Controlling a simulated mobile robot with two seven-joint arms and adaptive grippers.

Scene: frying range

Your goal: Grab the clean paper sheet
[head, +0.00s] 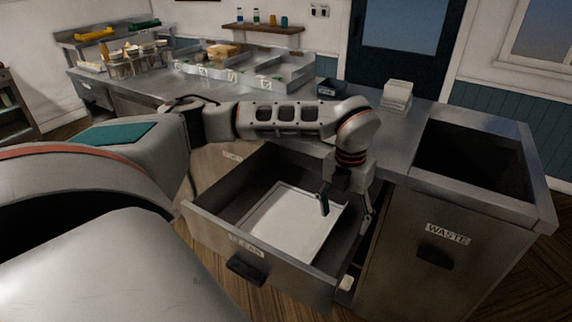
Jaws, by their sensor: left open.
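The clean paper sheet (285,226) is white and lies flat in the open drawer (262,262), whose front label is only partly legible. I cannot tell whether it is one sheet or several stacked. My left gripper (346,208) points down over the right side of the drawer with its fingers apart and nothing between them. One finger shows in front of the sheet's right edge, the other by the drawer's right wall. I cannot tell how high the fingertips are above the sheet. My right gripper is not in view.
Right of the drawer stands a cabinet labelled WASTE (447,233) with a dark open bin (472,158) on top. A white stack (397,94) and a small dark container (331,88) stand on the steel counter (400,135). Divided trays (240,70) stand further back.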

